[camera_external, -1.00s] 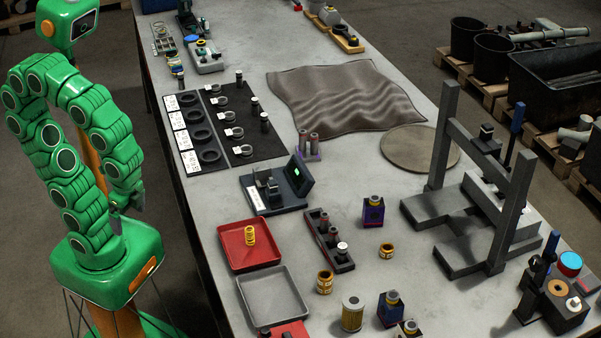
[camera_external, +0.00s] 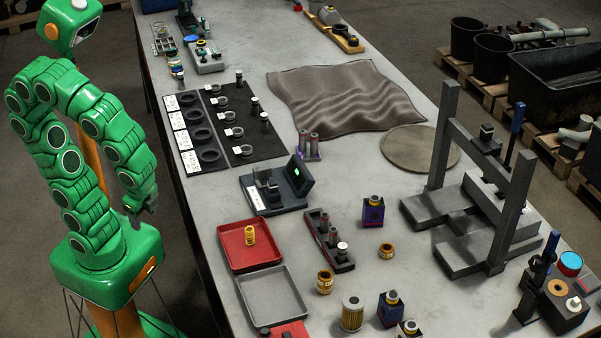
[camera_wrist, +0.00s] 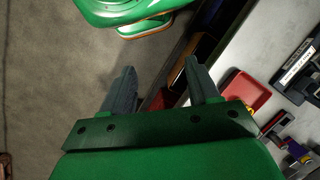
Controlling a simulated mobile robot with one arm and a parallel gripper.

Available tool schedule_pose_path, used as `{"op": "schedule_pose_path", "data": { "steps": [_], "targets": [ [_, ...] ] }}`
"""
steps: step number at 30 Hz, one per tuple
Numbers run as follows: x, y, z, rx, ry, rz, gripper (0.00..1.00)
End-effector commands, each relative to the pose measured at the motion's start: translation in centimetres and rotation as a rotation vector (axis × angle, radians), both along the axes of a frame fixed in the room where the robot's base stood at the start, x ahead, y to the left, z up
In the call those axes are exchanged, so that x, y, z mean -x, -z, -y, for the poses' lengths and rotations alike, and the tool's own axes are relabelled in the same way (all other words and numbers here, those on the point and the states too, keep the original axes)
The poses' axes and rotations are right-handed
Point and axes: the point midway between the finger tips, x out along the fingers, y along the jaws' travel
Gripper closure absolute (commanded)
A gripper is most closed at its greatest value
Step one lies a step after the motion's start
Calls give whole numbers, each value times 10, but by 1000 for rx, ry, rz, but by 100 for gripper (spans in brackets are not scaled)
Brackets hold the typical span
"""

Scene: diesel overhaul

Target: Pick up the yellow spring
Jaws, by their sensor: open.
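The yellow spring (camera_external: 249,235) stands upright in the red tray (camera_external: 232,262) near the table's left edge in the external view. My gripper (camera_external: 140,216) hangs at the end of my green arm, left of the table and apart from the spring. In the wrist view my gripper (camera_wrist: 160,80) has its two fingers spread with nothing between them. Part of the red tray (camera_wrist: 236,92) shows to the right of the fingers in the wrist view.
An empty grey tray (camera_external: 300,318) lies just in front of the red one. A black device with a small screen (camera_external: 273,190) stands behind it. A dark rack of cylindrical parts (camera_external: 343,262) is to the right. The table edge lies between my gripper and the tray.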

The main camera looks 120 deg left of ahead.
Motion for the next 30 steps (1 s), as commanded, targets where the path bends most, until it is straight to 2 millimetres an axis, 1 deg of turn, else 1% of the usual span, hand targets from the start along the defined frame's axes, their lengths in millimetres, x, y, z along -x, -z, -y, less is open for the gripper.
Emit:
{"op": "schedule_pose_path", "data": {
  "steps": [1,6,15,24,30],
  "targets": [
    [-6,4,-8,-28,21,-19,40],
    [-27,13,-33,-113,103,-67,40],
    [-62,28,-71,-257,276,-180,40],
    [-100,43,-103,-385,478,-316,40],
    [-127,54,-118,-459,630,-420,40]
  ]
}}
